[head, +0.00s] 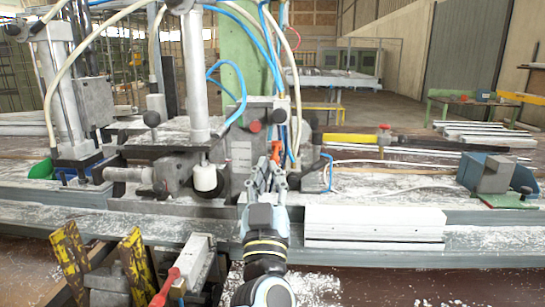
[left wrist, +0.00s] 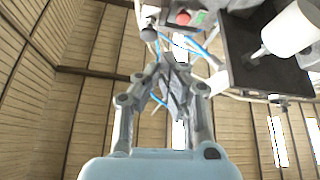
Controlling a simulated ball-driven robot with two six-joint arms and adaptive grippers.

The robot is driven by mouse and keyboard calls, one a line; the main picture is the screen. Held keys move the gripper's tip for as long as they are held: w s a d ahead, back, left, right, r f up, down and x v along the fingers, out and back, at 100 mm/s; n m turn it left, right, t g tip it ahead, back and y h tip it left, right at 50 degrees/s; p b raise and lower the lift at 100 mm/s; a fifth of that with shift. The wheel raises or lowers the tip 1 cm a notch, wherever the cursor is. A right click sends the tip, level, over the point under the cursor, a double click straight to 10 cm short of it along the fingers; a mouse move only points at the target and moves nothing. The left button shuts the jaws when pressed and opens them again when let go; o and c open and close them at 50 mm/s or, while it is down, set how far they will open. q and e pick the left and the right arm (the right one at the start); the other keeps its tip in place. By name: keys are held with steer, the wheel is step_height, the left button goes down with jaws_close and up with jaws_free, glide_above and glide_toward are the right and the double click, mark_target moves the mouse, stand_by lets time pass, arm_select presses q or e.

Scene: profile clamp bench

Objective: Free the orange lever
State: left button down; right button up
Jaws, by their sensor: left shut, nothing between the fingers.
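A small orange-red lever (head: 276,150) stands upright at the middle of the clamp bench in the head view. My left gripper (head: 266,173) is just below and in front of it, pointing away from me, and partly covers its lower part. I cannot tell whether they touch. The gripper is shut and empty; its fingers also meet in the left wrist view (left wrist: 175,85). A second orange-red lever (head: 166,286) sits on a clamp at the lower left. My right gripper is not in view.
A red knob (head: 255,126) sits just behind the fingers and also shows in the left wrist view (left wrist: 183,18). A white profile block (head: 375,224) lies right of my arm. Blue hoses (head: 228,80) hang above. Yellow-black striped plates (head: 70,262) stand at the lower left.

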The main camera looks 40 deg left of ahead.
mark_target(274, 153)
arm_select(q)
steer(key=p+x, duration=0.2)
steer(key=x, duration=0.8)
steer(key=f, duration=0.4)
steer(key=shift+w+d+b, duration=0.15)
steer(key=shift+w+b, duration=0.25)
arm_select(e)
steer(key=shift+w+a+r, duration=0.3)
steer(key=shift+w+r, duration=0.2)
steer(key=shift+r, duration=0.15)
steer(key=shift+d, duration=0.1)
arm_select(q)
step_height(274, 153, down, 3)
steer(key=t+b, duration=0.1)
steer(key=b, duration=0.4)
steer(key=shift+y+b, duration=0.35)
steer(key=shift+y, duration=0.05)
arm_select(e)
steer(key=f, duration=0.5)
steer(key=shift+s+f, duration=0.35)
